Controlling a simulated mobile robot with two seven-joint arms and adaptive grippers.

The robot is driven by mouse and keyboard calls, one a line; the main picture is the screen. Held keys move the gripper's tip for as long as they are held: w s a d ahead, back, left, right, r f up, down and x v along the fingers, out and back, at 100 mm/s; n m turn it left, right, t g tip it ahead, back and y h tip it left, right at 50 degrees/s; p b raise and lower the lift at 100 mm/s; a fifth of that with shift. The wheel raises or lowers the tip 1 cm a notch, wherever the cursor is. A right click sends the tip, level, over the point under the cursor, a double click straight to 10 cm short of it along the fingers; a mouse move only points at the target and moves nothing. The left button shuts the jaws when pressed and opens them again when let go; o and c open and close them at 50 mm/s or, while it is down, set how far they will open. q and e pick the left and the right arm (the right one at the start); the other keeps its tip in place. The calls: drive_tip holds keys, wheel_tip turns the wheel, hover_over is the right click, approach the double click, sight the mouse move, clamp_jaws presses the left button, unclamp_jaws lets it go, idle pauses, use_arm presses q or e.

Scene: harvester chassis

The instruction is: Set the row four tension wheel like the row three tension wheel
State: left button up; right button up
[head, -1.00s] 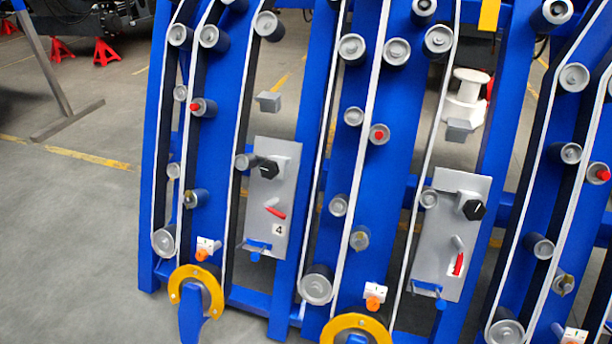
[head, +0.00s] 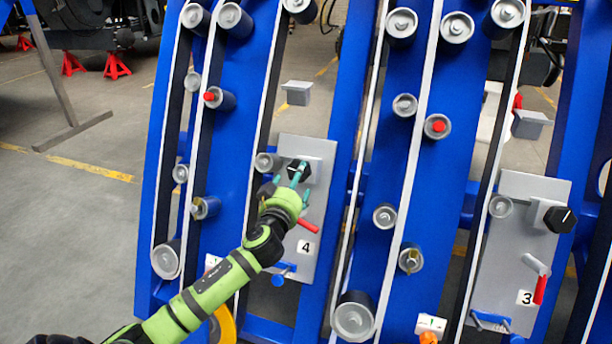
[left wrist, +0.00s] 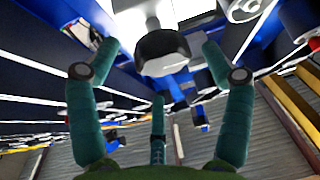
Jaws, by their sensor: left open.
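The row four tension wheel is a black six-sided knob (head: 305,174) on the grey panel marked 4. In the head view my left gripper (head: 289,180) is at this knob, with teal fingers partly covering its face, so its pointer mark is hidden. In the left wrist view the dark knob (left wrist: 163,50) sits between the tips of the open fingers (left wrist: 160,55), with gaps at both sides. The row three tension wheel (head: 560,219) is a similar black knob on the panel marked 3, with a short white mark toward its upper right. My right gripper is not in view.
Below the wheels are red-handled levers on panel 4 (head: 308,222) and panel 3 (head: 540,290). Grey brackets (head: 298,92) stand out above the panels. Blue frame beams with belts and rollers flank both panels. Open floor lies at left.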

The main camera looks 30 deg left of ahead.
use_arm(q)
drive_tip(key=shift+x, duration=2.1)
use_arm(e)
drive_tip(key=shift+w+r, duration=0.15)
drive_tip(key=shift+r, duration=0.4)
use_arm(q)
drive_tip(key=c, duration=1.1)
drive_tip(key=shift+o, duration=0.2)
drive_tip(key=shift+f, duration=0.15)
drive_tip(key=shift+s, duration=0.1)
drive_tip(key=shift+m, duration=0.3)
